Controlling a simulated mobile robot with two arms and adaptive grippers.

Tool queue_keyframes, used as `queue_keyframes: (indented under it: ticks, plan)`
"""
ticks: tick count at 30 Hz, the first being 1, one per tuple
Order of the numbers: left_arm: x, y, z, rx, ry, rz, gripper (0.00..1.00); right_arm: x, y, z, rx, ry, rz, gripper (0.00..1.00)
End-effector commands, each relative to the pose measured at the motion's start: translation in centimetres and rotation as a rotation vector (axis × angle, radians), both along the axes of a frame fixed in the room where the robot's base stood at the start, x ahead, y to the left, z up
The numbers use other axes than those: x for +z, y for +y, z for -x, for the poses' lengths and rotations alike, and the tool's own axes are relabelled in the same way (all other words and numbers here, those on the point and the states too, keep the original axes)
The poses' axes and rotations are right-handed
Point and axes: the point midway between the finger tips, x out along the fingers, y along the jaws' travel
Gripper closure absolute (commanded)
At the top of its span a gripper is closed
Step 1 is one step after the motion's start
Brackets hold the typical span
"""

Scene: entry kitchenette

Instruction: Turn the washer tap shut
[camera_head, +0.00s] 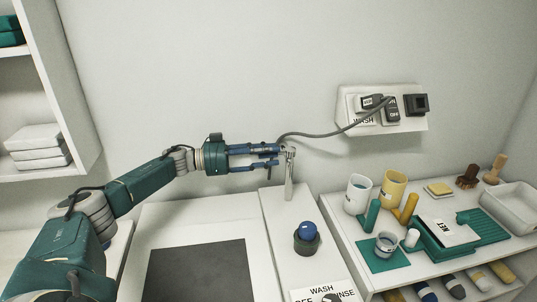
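The washer tap (289,178) is a slim grey metal upright behind the white washer top, close to the back wall. Its head is at the tips of my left gripper (277,157). The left gripper reaches in level from the left, with its two blue-tipped fingers apart, one above the other. The fingertips overlap the tap head in the picture, so I cannot tell whether they touch it or which way its handle is turned. My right gripper is out of view.
A grey cable runs from near the tap to the wall socket panel (404,123). A blue-topped knob (307,236) stands in front of the tap, with a WASH/RINSE label (318,292) nearer. Mugs and a green tray (488,232) fill the right shelf. White shelving stands left.

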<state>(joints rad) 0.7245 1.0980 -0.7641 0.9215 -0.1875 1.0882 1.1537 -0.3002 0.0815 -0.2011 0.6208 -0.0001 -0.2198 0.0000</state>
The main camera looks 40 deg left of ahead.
Motion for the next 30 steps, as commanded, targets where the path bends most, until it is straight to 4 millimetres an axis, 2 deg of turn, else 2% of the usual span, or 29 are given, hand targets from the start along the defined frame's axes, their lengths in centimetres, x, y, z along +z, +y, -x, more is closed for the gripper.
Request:
queue_keyframes:
  ticks: [8, 21, 30]
  plan:
    - [-0.2, 0.6, 0.7, 0.000, 0.004, -0.001, 0.64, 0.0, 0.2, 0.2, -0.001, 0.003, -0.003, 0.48]
    - [-0.2, 6.7, 6.7, 0.001, 0.004, -0.001, 0.64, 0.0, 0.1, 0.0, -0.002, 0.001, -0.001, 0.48]
    - [-0.1, 8.5, 8.5, 0.000, 0.001, 0.001, 0.64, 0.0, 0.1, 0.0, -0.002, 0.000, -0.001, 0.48]
